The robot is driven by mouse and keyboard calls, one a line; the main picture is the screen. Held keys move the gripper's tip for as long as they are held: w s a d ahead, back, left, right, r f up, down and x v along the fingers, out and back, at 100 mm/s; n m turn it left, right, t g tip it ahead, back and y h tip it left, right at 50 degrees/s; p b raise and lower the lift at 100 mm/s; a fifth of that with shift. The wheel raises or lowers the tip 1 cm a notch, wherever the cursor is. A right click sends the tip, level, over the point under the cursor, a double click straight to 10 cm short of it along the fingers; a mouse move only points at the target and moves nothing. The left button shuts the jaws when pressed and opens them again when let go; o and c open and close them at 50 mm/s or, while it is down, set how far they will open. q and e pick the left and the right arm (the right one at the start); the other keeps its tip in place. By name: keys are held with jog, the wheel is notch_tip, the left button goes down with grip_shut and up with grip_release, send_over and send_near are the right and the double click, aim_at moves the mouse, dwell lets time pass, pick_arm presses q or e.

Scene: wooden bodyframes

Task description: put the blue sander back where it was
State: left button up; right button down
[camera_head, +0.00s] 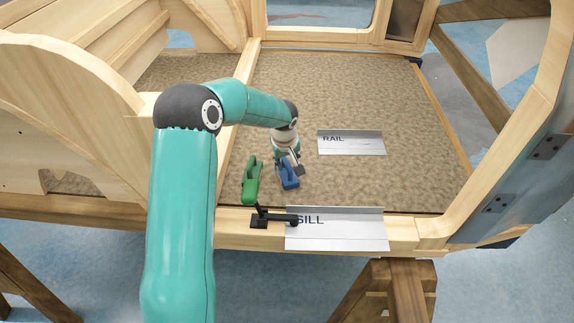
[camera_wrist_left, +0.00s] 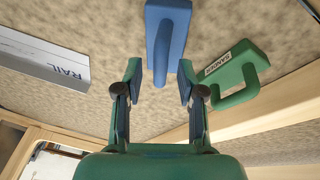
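The blue sander (camera_head: 289,180) rests on the brown carpeted floor of the wooden frame, right of a green sander (camera_head: 252,182). My left gripper (camera_head: 292,166) is over the blue sander from the far side. In the left wrist view, the left gripper (camera_wrist_left: 159,78) is open, and the handle of the blue sander (camera_wrist_left: 168,22) reaches between its fingers with gaps on both sides. The green sander (camera_wrist_left: 232,75), labelled SANDER, is outside the fingers on the right. My right gripper is in neither view.
A plate marked RAIL (camera_head: 350,144) lies on the carpet to the right. A plate marked SILL (camera_head: 337,232) is on the front beam, beside a black clamp-like part (camera_head: 262,219). The carpet (camera_head: 400,100) behind and right is clear. Wooden walls enclose it.

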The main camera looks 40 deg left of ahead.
aim_at(286, 181)
pick_arm(q)
jog(key=v, duration=0.9)
